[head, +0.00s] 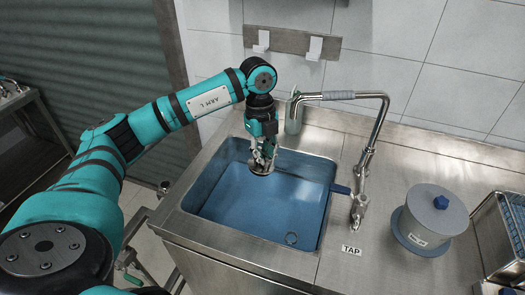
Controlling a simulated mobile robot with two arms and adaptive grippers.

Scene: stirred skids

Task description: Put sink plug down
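The blue sink (225,212) is set into a steel counter. A small round drain (291,238) shows on its floor near the front right. My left gripper (262,160) points down over the back part of the sink. It appears shut on a small grey disc, the sink plug (261,170), most of whose top is hidden by the fingers. The plug is up and to the left of the drain in the picture, apart from it. How high it is above the sink floor is hard to tell. My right gripper is out of view.
A steel tap (380,130) with a long spout and a blue lever (341,189) stands right of the sink. A grey lidded drum (433,220) and a wire rack (490,225) stand farther right. A rail with white hooks (290,41) is on the tiled wall.

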